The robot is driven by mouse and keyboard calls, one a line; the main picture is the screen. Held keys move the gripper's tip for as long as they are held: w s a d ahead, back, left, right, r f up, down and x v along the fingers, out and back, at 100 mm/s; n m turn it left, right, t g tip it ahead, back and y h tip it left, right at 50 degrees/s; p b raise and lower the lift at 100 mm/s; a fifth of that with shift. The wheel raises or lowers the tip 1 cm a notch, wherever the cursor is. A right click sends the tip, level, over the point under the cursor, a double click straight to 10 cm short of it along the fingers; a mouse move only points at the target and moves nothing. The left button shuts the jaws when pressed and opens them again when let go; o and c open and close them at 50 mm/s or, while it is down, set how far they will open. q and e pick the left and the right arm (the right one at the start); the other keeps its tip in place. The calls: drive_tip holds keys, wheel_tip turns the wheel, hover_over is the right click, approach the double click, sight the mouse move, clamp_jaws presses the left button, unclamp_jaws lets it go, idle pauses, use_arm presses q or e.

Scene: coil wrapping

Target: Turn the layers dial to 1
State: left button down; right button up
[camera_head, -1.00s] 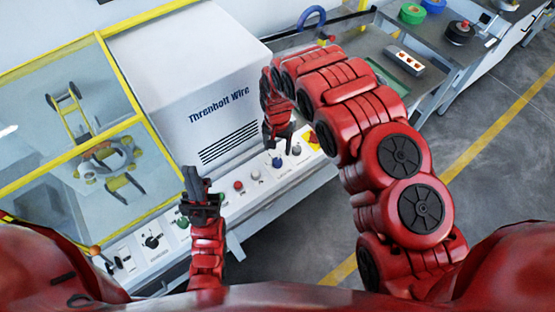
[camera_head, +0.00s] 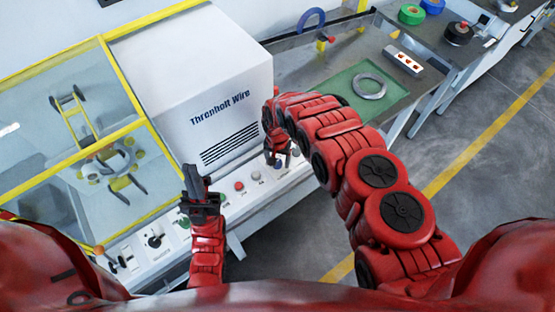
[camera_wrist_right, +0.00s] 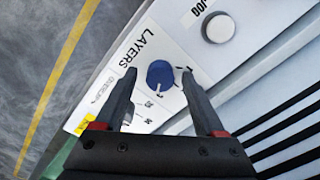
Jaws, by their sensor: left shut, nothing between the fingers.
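The blue layers dial (camera_wrist_right: 160,74) is on the white control panel, beside the printed word LAYERS in the right wrist view. Its white mark points toward the bottom of that picture. My right gripper (camera_wrist_right: 157,84) is open, with one finger on each side of the dial. I see gaps between the fingers and the dial. In the head view my right gripper (camera_head: 278,157) is over the panel's right part and mostly covers the dial. My left gripper (camera_head: 196,186) is shut and empty above the panel's left part.
A red button (camera_head: 239,185) is further left on the panel. The yellow-framed guard (camera_head: 105,65) and white machine housing (camera_head: 195,85) stand behind. A metal ring (camera_head: 369,86) lies on a green mat (camera_head: 345,83).

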clamp_jaws()
